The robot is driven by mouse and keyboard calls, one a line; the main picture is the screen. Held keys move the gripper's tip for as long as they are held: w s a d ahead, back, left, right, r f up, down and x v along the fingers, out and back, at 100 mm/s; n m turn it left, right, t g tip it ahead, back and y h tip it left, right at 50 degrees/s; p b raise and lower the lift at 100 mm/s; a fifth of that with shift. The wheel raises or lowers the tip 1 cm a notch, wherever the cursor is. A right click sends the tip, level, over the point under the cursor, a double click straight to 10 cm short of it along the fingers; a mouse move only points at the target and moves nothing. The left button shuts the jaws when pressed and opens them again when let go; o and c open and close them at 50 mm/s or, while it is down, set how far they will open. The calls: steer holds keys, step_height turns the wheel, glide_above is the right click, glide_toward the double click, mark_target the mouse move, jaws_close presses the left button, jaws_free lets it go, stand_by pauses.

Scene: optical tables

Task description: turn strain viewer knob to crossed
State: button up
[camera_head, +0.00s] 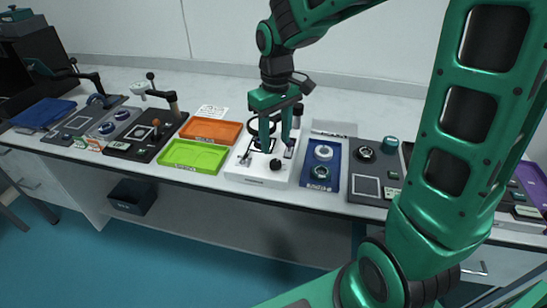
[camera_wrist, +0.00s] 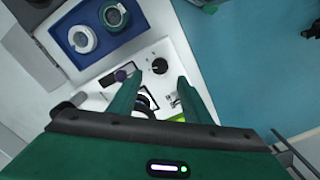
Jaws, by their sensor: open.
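The white-based device (camera_head: 262,181) under my gripper appears to be the strain viewer. It has a black round knob (camera_head: 276,164) at its front and a black ring on a stand, partly hidden by my gripper. My gripper (camera_head: 275,143) is open and empty above this device, pointing down, behind the knob in the head view. In the wrist view the knob (camera_wrist: 159,66) lies just beyond the fingertips of my gripper (camera_wrist: 160,80), roughly in line with the gap and apparently apart from them. I cannot read the knob's setting.
A blue tray (camera_head: 334,181) with round parts stands right of the device. A green tray (camera_head: 183,157) and an orange tray (camera_head: 202,129) are on its left. Dark instrument boards stand farther along the bench on both sides. The floor in front is mostly clear.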

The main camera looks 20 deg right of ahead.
mark_target(275, 161)
step_height(275, 161, down, 7)
steer(key=shift+f, duration=0.1)
stand_by(0.4)
steer(key=c, duration=1.1)
steer(key=shift+o, duration=0.2)
steer(key=shift+m, duration=0.3)
steer(key=m, duration=1.2)
steer(key=shift+w, duration=0.1)
